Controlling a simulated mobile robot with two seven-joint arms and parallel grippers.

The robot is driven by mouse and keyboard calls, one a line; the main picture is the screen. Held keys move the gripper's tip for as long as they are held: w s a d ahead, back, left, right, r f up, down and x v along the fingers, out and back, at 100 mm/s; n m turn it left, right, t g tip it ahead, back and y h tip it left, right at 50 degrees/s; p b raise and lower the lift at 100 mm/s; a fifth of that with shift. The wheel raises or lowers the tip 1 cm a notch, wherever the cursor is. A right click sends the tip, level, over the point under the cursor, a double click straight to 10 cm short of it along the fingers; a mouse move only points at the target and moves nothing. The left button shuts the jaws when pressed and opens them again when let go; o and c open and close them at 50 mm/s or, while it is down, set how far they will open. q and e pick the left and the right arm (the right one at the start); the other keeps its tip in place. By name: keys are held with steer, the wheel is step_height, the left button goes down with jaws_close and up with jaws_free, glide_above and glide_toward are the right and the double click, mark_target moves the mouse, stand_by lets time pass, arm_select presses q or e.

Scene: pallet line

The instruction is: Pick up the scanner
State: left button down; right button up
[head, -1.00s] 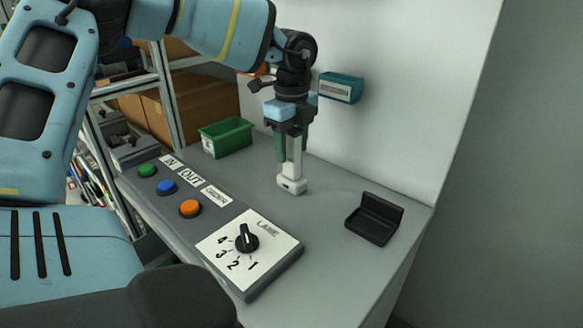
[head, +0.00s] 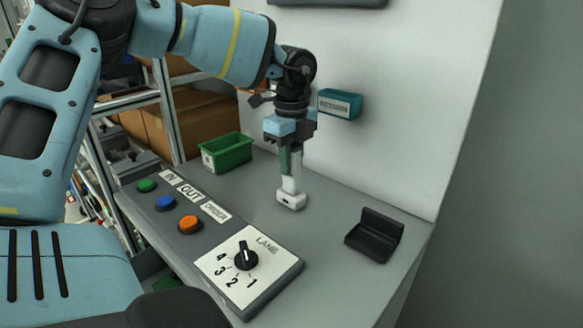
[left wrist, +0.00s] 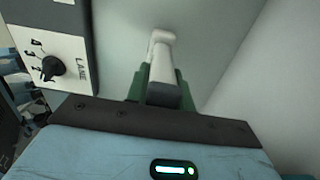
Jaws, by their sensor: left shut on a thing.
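The scanner (head: 291,190) is white, with an upright handle and a wider head at its lower end. My left gripper (head: 291,162) points down and is shut on the scanner's handle, its green fingers on either side. In the left wrist view the scanner (left wrist: 162,50) extends out from between the fingers of the gripper (left wrist: 165,85). The scanner's head is low over the grey counter (head: 330,200); I cannot tell whether it touches. My right gripper is not in view.
A black open holder (head: 375,236) sits on the counter at the right. A green bin (head: 226,152) stands at the back left. A panel with colored buttons and a lane dial (head: 245,258) runs along the front left. A teal box (head: 340,104) is on the wall.

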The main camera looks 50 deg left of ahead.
arm_select(q)
steer(key=r, duration=0.3)
steer(key=shift+s+r+b, duration=0.25)
steer(key=shift+b, duration=0.05)
steer(key=s+a+r, duration=0.1)
steer(key=s+a, duration=0.1)
steer(key=s, duration=1.3)
steer(key=shift+s+a+r+b, duration=0.15)
steer(key=shift+s+a+b, duration=0.05)
steer(key=shift+b, duration=0.1)
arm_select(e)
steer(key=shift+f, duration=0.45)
